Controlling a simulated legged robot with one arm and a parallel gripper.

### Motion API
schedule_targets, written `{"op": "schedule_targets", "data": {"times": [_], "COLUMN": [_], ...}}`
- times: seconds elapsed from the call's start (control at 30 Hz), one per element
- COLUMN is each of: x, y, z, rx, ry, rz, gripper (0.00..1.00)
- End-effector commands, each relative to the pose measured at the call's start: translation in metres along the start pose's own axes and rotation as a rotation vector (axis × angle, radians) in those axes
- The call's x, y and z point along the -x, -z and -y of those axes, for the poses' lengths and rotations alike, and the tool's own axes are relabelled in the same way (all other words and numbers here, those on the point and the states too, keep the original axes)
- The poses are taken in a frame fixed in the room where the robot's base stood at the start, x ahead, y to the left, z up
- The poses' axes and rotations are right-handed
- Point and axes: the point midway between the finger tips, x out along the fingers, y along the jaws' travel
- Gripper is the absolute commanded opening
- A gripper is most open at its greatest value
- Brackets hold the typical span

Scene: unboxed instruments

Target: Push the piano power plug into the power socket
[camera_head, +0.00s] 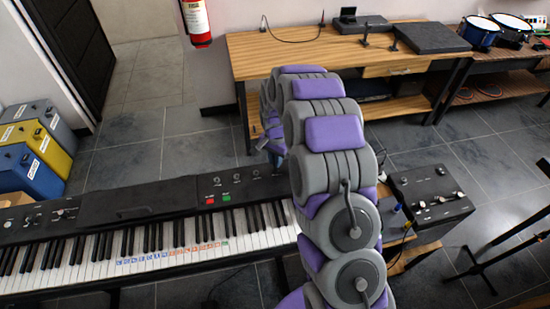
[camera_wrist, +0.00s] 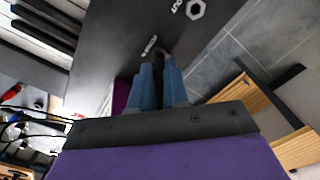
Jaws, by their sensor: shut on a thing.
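The black digital piano (camera_head: 125,203) stands on the left in the head view, its keys facing me. In the wrist view its black casing (camera_wrist: 108,45) fills the upper middle, with keys at the upper left. My gripper (camera_head: 272,150) is at the piano's far right side, partly hidden by my arm. In the wrist view its blue fingers (camera_wrist: 161,82) are shut on a small dark thing, apparently the power plug (camera_wrist: 158,61), mostly hidden between them. A small pale mark or fitting (camera_wrist: 149,44) lies just beyond the tips. I cannot clearly make out the power socket.
A wooden table (camera_head: 290,55) with dark devices stands at the back. A black control box (camera_head: 430,193) is right of my arm, and a black stand (camera_head: 490,255) is farther right. Several cases (camera_head: 38,140) stand at the left wall. Grey floor lies open behind the piano.

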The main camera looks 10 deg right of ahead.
Motion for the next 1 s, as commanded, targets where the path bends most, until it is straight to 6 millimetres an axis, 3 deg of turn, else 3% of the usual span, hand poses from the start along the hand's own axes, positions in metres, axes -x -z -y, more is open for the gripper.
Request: {"op": "schedule_targets", "data": {"times": [1.0], "x": [-0.009], "y": [0.000], "z": [0.000], "rx": [0.000], "ry": [0.000], "rz": [0.000], "gripper": [0.00]}}
